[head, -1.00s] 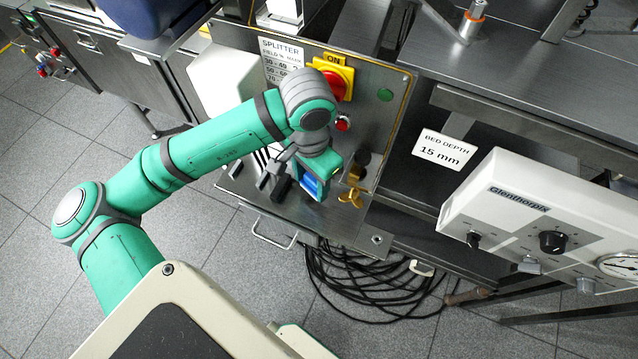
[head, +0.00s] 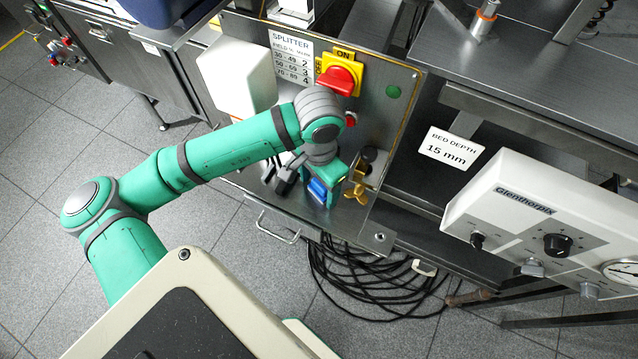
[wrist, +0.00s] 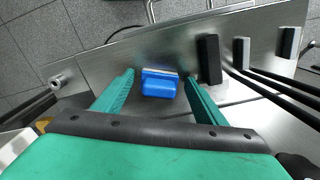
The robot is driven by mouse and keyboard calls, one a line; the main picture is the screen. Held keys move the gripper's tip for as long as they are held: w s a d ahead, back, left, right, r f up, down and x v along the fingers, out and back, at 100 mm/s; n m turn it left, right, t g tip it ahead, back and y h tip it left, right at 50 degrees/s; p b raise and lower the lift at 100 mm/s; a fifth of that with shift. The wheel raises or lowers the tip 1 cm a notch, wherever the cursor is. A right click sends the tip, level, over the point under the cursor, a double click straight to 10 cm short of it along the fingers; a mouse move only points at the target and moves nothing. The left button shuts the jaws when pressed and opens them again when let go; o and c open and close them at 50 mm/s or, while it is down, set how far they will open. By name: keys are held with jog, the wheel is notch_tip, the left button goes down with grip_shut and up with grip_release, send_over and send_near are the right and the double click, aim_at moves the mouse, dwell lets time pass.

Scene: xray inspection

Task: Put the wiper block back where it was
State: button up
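The wiper block is a small blue block with a pale strip along its far edge. In the wrist view the wiper block (wrist: 158,87) sits over the metal ledge (wrist: 125,55), between my two fingers. In the head view the wiper block (head: 317,189) shows partly, beside my teal finger. My gripper (wrist: 159,77) is open, its fingers on either side of the block with a visible gap at each side. In the head view my gripper (head: 325,180) is low over the splitter's ledge, and my wrist hides part of it. Whether the block rests on the ledge is hard to tell.
Several levers with dark and grey handles (wrist: 209,58) stand close to the right finger. A brass wing knob (head: 357,192) is just right of my gripper in the head view. The splitter panel with its red switch (head: 338,80) rises behind. Cables (head: 370,285) lie on the floor.

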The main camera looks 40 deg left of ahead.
aim_at(319, 184)
jog(key=shift+w, duration=0.1)
jog(key=shift+s+a+r, duration=0.15)
jog(key=shift+s+r, duration=0.1)
notch_tip(319, 184, up, 12)
jog(key=shift+f, duration=0.2)
jog(key=shift+w+d, duration=0.2)
dwell(0.5)
